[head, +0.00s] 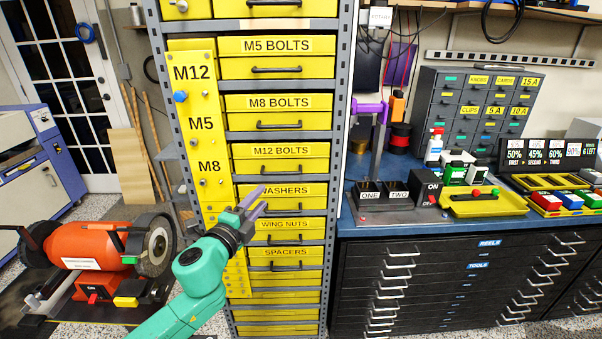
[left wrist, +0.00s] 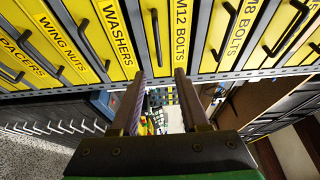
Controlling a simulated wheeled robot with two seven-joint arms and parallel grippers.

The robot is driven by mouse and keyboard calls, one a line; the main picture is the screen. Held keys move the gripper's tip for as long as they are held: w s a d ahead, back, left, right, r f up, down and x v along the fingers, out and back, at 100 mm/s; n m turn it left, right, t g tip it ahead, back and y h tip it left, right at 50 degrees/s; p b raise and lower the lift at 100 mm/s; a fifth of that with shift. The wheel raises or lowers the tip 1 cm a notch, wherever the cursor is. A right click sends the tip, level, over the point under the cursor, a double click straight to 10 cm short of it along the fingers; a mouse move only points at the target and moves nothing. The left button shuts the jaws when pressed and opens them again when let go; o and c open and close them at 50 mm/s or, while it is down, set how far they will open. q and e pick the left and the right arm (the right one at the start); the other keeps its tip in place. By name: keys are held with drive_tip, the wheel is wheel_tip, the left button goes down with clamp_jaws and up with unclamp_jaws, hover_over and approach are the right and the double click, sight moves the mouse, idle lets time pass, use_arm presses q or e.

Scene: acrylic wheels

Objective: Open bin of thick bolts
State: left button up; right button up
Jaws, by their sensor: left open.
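The yellow M12 BOLTS bin (head: 281,160) sits shut in the middle of the grey rack, its black handle (head: 281,168) below the label. M8 BOLTS (head: 279,112) and M5 BOLTS (head: 277,55) bins sit above it, also shut. A yellow board (head: 203,130) left of them reads M12, M5 and M8, with bolts on it. My left gripper (head: 260,199) is open and empty, overlapping the washers bin in the picture. In the left wrist view, the M12 handle (left wrist: 155,38) lies beyond and between the open fingers (left wrist: 158,77), apart from them. My right gripper is not in view.
Washers, wing nuts (head: 277,225) and spacers (head: 276,253) bins lie below, shut. An orange bench grinder (head: 92,247) stands at left. A blue-topped bench (head: 355,225) with black drawers and a yellow tray (head: 485,206) is at right. The space before the upper bins looks clear.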

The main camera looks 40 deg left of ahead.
sight(280, 175)
use_arm(q)
drive_tip(key=x, duration=0.4)
drive_tip(key=p+x, duration=0.1)
drive_tip(key=x, duration=0.8)
drive_tip(key=shift+a+f, duration=0.1)
drive_tip(key=shift+a, duration=0.25)
drive_tip(key=shift+w+a+f, duration=0.1)
drive_tip(key=shift+w, duration=0.5)
drive_tip(key=shift+s, duration=0.1)
clamp_jaws()
